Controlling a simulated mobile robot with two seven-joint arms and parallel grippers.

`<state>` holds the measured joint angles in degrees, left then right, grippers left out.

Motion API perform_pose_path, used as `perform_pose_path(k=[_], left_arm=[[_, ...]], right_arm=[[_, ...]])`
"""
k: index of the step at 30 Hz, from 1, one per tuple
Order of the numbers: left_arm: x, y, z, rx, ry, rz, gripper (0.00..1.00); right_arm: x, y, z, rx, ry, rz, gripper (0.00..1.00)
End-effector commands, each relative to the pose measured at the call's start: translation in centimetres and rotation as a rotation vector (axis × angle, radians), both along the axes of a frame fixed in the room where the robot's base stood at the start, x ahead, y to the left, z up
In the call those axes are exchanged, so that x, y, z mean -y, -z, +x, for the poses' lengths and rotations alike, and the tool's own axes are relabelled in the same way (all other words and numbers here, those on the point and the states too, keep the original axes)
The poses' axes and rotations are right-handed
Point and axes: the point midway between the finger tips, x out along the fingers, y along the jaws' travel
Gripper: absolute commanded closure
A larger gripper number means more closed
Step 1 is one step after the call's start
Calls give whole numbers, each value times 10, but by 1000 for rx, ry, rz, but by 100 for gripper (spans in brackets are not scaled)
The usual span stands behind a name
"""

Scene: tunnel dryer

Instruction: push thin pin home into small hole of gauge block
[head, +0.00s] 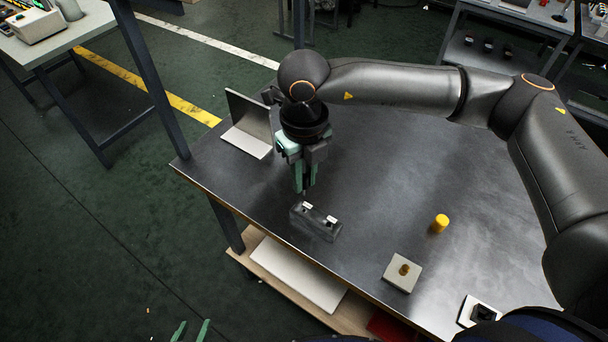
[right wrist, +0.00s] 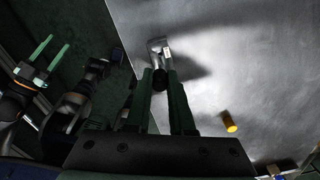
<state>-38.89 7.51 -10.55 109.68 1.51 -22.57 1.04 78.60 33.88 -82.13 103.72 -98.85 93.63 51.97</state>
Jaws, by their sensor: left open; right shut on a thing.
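The gauge block (head: 322,229) is a small dark grey block near the table's left front edge, with two small white-and-black spots on top. It shows partly beyond the fingertips in the right wrist view (right wrist: 157,47). My right gripper (head: 304,188) points down just above the block's left end. It is shut on a dark thing (right wrist: 159,80), seemingly the thin pin, mostly hidden by the fingers. I cannot tell whether the pin's tip is in the small hole. My left gripper (head: 190,331) is open and empty, off the table; it also shows in the right wrist view (right wrist: 45,60).
An angled metal plate (head: 249,122) stands behind my right gripper. A yellow cylinder (head: 440,223), a grey square block with a brass knob (head: 394,280) and a white plate with a black part (head: 468,310) lie to the right. The table's middle (head: 385,180) is clear.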

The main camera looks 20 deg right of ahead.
Motion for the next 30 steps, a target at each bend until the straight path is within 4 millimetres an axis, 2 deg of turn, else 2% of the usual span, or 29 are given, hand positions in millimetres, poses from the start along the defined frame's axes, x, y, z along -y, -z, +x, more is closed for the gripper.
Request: perform_pose_path(k=[1,3,12,30], left_arm=[[0,10,0,0,0,0,50],[0,17,0,0,0,0,50],[0,39,0,0,1,1,50],[0,40,0,0,1,1,50]], right_arm=[[0,10,0,0,0,0,100],[0,17,0,0,0,0,100],[0,41,0,0,0,0,100],[0,43,0,0,0,0,100]])
